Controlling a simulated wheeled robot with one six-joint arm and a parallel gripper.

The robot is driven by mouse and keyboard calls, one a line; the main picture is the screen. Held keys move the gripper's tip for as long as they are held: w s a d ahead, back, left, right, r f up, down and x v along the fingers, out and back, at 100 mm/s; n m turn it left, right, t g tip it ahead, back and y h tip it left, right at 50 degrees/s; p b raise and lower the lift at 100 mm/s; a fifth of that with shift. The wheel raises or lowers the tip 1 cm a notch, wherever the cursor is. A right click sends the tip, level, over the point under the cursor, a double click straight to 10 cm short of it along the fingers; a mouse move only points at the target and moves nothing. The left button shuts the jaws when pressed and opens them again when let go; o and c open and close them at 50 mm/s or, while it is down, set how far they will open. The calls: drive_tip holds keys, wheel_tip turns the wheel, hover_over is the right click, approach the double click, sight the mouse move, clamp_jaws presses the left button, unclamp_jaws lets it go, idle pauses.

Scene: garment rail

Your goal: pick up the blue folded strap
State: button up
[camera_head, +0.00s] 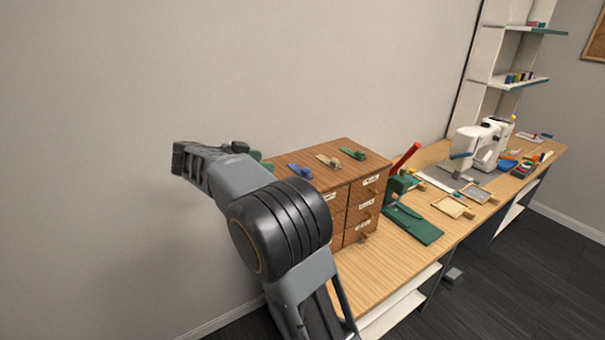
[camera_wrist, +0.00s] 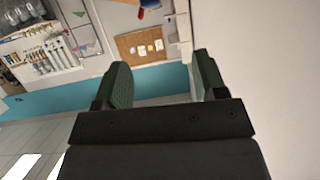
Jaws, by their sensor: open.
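The blue folded strap (camera_head: 299,170) lies on top of the brown wooden drawer cabinet (camera_head: 340,150), near its left side. A tan strap (camera_head: 328,161) and a green strap (camera_head: 353,153) lie in a row to its right. My gripper (camera_head: 247,151) is raised to the left of the cabinet top, apart from the blue strap, with my arm in front of part of the cabinet. In the wrist view my gripper (camera_wrist: 158,84) has its two green-padded fingers wide apart with nothing between them. The strap is not seen in the wrist view.
The cabinet stands on a long wooden table (camera_head: 385,262). A green press with a red lever (camera_head: 405,157) stands just right of it, and a white sewing machine (camera_head: 487,143) farther back. A bare wall is behind. The wrist view shows a distant cork board (camera_wrist: 145,47).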

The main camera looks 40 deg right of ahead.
sight(304, 170)
drive_tip(key=shift+g, duration=0.4)
drive_tip(key=x, duration=0.9)
drive_tip(key=f+x, duration=0.1)
drive_tip(key=x, duration=0.3)
drive_tip(key=shift+s+d+f, duration=0.1)
drive_tip(key=shift+s+d, duration=0.05)
drive_tip(key=shift+s, duration=0.05)
drive_tip(key=shift+c, duration=0.4)
drive_tip(key=c, duration=0.9)
